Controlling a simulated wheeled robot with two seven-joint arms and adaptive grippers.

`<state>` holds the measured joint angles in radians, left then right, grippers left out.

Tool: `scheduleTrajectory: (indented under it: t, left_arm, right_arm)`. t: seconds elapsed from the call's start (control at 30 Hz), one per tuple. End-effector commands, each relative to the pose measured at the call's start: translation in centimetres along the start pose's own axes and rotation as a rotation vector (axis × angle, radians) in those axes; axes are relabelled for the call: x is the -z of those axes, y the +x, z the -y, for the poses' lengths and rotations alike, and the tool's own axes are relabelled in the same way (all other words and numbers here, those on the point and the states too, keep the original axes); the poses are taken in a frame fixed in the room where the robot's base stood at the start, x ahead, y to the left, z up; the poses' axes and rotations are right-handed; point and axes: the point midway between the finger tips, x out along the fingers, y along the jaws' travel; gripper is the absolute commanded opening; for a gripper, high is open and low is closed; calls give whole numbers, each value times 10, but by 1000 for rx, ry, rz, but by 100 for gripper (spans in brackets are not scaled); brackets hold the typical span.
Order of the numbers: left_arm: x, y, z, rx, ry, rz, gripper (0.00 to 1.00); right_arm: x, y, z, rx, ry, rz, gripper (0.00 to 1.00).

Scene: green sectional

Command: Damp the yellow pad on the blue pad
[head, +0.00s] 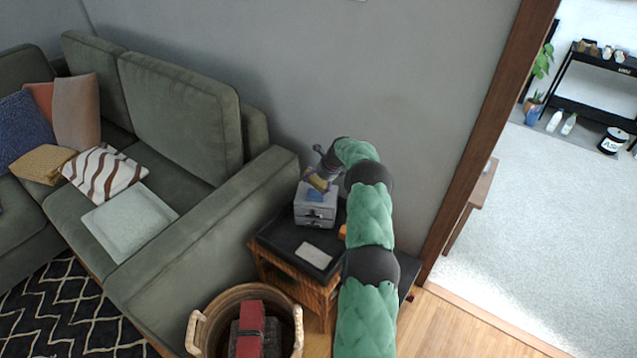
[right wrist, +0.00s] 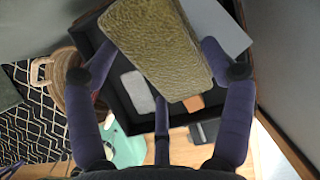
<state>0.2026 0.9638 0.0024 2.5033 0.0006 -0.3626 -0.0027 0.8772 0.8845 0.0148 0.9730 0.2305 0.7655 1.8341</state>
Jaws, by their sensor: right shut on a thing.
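The yellow pad (right wrist: 160,45) is a thick olive-yellow block with a rough surface in the right wrist view. My right gripper (head: 319,180) is shut on it, with dark purple fingers at its sides. In the head view the yellow pad (head: 316,184) shows small at the top of a grey drawer box (head: 308,208); I cannot tell whether it touches the box. I cannot make out a blue pad in either view; the yellow pad and gripper hide part of the box top. My left gripper is not in view.
The box stands on a black-topped side table (head: 285,240). A flat light-grey piece (head: 314,256) and a small orange item (head: 343,231) lie there too. A green sofa (head: 215,215) is at left, a wicker basket (head: 205,318) in front, a grey wall behind.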

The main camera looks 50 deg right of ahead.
Motion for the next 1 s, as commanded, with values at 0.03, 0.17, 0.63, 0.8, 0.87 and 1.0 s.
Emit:
scheduleTrajectory:
  t: [0.03,0.17,0.63,0.8,0.87,1.0]
  left_arm:
    - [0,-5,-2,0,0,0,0]
    - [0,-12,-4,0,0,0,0]
    - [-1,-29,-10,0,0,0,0]
    - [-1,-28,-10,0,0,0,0]
    - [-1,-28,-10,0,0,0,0]
    - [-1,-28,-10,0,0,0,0]
  right_arm:
    - [-3,-6,1,1,0,0,55]
    - [-7,-14,1,1,-1,0,55]
    - [-17,-36,3,1,-1,1,55]
    - [-17,-34,3,1,0,0,55]
    - [-17,-34,2,0,-3,1,55]
    - [-25,-31,-11,-25,-52,5,55]
